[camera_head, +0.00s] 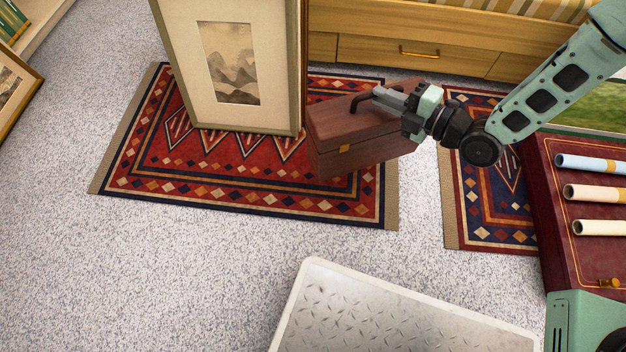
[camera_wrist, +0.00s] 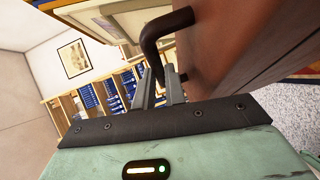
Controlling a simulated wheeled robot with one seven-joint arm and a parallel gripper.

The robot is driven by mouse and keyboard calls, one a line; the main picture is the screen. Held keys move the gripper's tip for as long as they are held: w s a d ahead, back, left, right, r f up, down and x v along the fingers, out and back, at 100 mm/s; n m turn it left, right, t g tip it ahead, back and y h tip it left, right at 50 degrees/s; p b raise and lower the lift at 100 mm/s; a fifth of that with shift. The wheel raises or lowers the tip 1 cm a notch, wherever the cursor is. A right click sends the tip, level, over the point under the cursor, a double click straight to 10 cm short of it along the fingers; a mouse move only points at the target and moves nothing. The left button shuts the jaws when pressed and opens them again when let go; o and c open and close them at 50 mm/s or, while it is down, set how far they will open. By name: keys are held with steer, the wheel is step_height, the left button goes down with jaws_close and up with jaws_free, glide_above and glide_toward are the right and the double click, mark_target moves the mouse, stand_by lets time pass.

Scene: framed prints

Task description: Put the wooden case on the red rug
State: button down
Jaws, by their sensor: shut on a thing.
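The wooden case (camera_head: 352,133) is reddish brown with a brass latch and a dark handle. In the head view it appears over the right part of the red rug (camera_head: 240,195), tilted; I cannot tell whether it touches the rug. My gripper (camera_head: 383,96) is shut on the case's dark handle. In the wrist view the handle (camera_wrist: 150,45) passes between the fingertips (camera_wrist: 160,88), and the case's side (camera_wrist: 225,45) fills the upper right. Part of the red rug is hidden behind the case and a framed print.
A large framed print (camera_head: 228,60) stands upright on the red rug, close left of the case. A blue-centred rug (camera_head: 492,235) lies to the right. A wooden drawer unit (camera_head: 375,52) stands behind. A metal-topped platform (camera_head: 400,315) is in front. A dark red surface with rolled tubes (camera_head: 592,193) is at right.

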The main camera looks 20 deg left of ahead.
mark_target(347, 156)
steer(key=s+a+f+n+g, duration=0.1)
steer(key=s, duration=0.1)
steer(key=s+a+f+n+g+b, duration=0.1)
steer(key=s+a+g, duration=0.1)
steer(key=s+a+f+n+g+y, duration=0.1)
steer(key=s+a+g, duration=0.1)
steer(key=s, duration=0.1)
steer(key=shift+a+f+n+b, duration=0.2)
steer(key=shift+f+n+b, duration=0.1)
steer(key=shift+b, duration=0.05)
steer(key=shift+s+a+f, duration=0.1)
steer(key=shift+s+f, duration=0.1)
steer(key=shift+g, duration=0.3)
steer(key=shift+f+b, duration=2.85)
steer(key=shift+f, duration=2.2)
steer(key=c, duration=1.5)
jaws_free()
steer(key=shift+o, duration=0.2)
